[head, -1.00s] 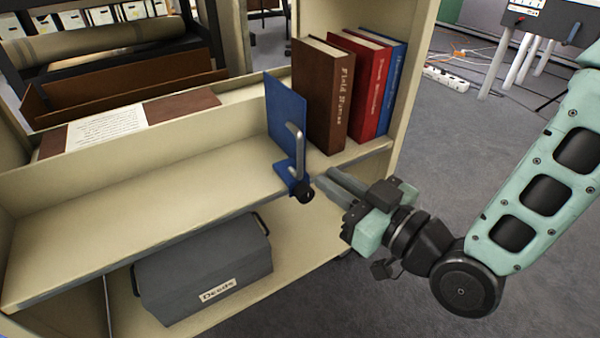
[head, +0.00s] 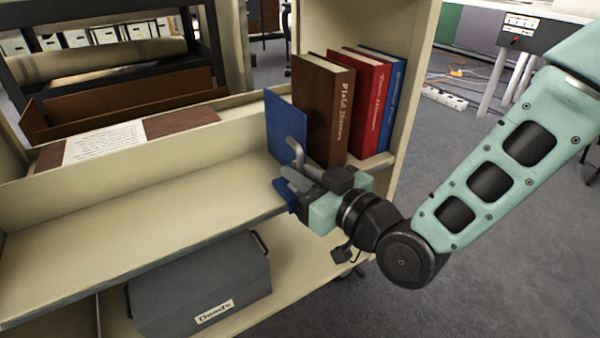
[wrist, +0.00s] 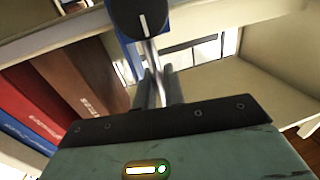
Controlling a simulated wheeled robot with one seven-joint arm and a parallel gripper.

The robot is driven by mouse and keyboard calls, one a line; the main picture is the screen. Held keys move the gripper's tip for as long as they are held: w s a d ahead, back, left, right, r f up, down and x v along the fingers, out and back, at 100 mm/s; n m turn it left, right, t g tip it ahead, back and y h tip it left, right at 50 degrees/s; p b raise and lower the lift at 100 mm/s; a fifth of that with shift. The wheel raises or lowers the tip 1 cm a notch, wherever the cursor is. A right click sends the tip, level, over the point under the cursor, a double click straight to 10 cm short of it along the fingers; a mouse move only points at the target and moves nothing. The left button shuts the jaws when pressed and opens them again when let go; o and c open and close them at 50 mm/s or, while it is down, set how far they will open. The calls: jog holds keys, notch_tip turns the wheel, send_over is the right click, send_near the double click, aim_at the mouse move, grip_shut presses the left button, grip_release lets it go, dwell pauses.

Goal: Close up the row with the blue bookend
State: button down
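The blue bookend (head: 282,126) stands upright on the upper shelf, left of the books. A grey metal handle with a black knob (wrist: 140,18) rises from it. My gripper (head: 290,182) is at the bookend's front. In the wrist view its fingers (wrist: 157,88) lie on either side of the handle rod, close to it; whether they press on it I cannot tell. The row is a brown book (head: 326,112), a red book (head: 366,104) and a blue book (head: 394,95), upright against the shelf's right end. The brown book leans slightly; any gap behind the bookend is hard to see.
The upper shelf (head: 130,225) is bare left of the bookend. A grey box (head: 205,285) labelled Deeds sits on the lower shelf. A paper sheet (head: 103,143) and brown folder lie on the ledge behind. Open floor (head: 480,220) is at the right.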

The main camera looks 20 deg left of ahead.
aim_at(333, 146)
jog(key=w+d, duration=0.4)
jog(key=w, duration=0.1)
jog(key=w+d+p, duration=0.1)
jog(key=w+d, duration=0.1)
jog(key=w, duration=0.1)
jog(key=shift+d, duration=0.35)
jog(key=c, duration=1.9)
grip_release()
jog(key=shift+s, duration=0.1)
jog(key=p+v, duration=1.1)
jog(key=v, duration=0.6)
jog(key=shift+d, duration=0.15)
